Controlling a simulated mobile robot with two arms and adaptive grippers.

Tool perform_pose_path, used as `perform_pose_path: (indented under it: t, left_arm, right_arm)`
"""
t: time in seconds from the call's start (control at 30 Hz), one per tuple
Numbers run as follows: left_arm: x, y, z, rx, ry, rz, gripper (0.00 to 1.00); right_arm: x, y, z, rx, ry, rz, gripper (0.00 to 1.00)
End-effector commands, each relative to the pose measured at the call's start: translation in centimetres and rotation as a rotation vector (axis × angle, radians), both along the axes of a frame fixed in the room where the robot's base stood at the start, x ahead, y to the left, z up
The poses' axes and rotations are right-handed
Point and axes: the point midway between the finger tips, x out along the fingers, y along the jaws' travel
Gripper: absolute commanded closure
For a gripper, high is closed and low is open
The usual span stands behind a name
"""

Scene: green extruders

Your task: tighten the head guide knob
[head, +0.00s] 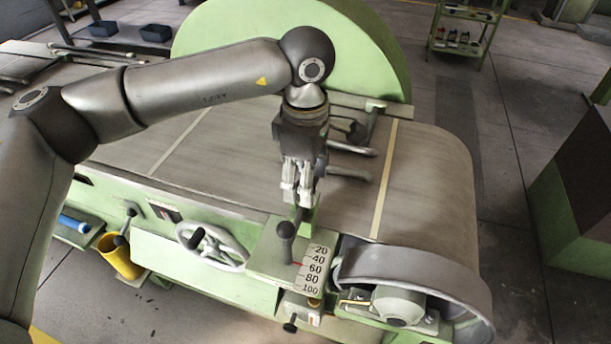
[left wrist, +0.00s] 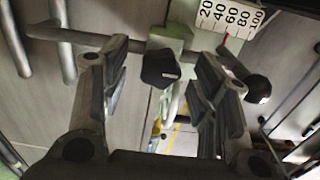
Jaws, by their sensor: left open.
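My left gripper (head: 298,200) is open and points down over the green guide bracket near the front edge of the machine bed. In the left wrist view the open fingers (left wrist: 163,62) frame a black knob (left wrist: 161,68) on a green block (left wrist: 170,42). I cannot tell whether the knob lies fully between the fingertips; no contact shows. In the head view the gripper hides most of that knob. A black-handled lever (head: 286,232) stands just in front, beside the white scale (head: 314,268) marked 20 to 100. Its black end (left wrist: 258,88) shows right of the fingers.
A grey handwheel (head: 212,245) is on the green front panel to the left. A curved grey guard (head: 412,270) and motor housing lie to the right. Grey rods (head: 350,172) stick out behind the gripper. A large green wheel cover (head: 225,20) stands at the back.

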Motion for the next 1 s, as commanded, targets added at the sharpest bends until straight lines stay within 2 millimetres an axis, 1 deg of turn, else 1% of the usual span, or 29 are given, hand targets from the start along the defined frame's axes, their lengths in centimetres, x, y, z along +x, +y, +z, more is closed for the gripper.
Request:
perform_pose_path:
  t: [0.17,0.27,0.37,0.6,0.7,0.83,1.0]
  left_arm:
    - [0.0,0.0,0.1,0.0,0.001,0.001,0.45]
    - [0.0,0.0,0.8,-0.001,-0.002,0.001,0.45]
    - [0.1,0.0,2.4,-0.001,-0.003,0.001,0.45]
    - [0.0,-0.1,7.5,-0.002,-0.003,0.001,0.45]
    - [0.0,0.0,9.4,-0.002,-0.002,0.0,0.45]
    - [0.0,0.0,11.0,0.0,-0.001,0.0,0.45]
    - [0.0,0.0,12.0,0.0,0.001,-0.001,0.45]
  right_arm:
    - [0.1,0.0,0.0,0.0,0.0,0.001,0.45]
    - [0.0,0.0,0.0,0.0,-0.001,0.001,0.45]
    - [0.0,0.0,0.0,0.0,0.0,0.001,0.45]
    - [0.0,0.0,0.0,0.0,0.0,0.001,0.45]
    - [0.0,0.0,0.0,0.0,0.0,0.001,0.45]
    - [0.0,0.0,0.0,0.0,0.0,0.001,0.45]
    - [0.0,0.0,0.0,0.0,0.0,0.001,0.45]
